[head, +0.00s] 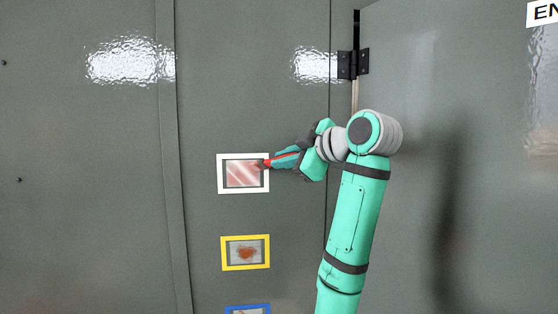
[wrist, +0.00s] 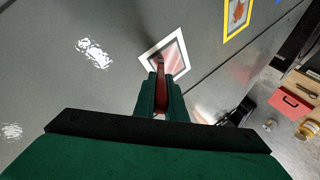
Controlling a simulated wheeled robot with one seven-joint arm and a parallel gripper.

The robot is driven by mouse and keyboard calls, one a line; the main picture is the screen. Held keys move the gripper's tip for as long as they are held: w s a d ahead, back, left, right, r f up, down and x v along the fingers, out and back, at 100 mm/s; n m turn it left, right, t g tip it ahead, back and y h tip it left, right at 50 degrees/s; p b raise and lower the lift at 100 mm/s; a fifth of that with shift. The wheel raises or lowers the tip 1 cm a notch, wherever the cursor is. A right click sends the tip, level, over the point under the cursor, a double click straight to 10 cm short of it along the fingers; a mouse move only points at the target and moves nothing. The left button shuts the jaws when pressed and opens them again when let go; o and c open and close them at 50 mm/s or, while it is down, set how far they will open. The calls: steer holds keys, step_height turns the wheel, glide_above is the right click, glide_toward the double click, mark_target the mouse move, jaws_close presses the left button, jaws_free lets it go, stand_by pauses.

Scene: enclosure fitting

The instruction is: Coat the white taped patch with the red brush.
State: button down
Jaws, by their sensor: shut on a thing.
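The white taped patch (head: 232,178) is on the grey metal wall in the head view. Inside its white frame are translucent reddish diagonal streaks with paler gaps between them. It also shows in the wrist view (wrist: 178,42), partly hidden behind the brush and fingers. My gripper (head: 289,157) is at the right side of the patch, shut on the red brush (head: 267,163). In the wrist view my gripper (wrist: 160,92) has the brush (wrist: 160,68) between its fingers, pointing at the patch. The brush tip overlaps the patch; I cannot tell whether it touches.
A yellow-framed patch (head: 245,267) with a rust-brown spot is below the white one. A blue-framed patch (head: 247,310) is lower, cut off by the picture edge. A hinge (head: 353,63) and side panel (head: 450,150) are at the right.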

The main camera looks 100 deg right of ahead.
steer(key=shift+s+a, duration=0.15)
steer(key=shift+s, duration=0.4)
steer(key=shift+w, duration=2.4)
steer(key=w, duration=0.4)
steer(key=shift+w+d, duration=0.25)
steer(key=shift+d, duration=0.1)
steer(key=shift+a, duration=0.15)
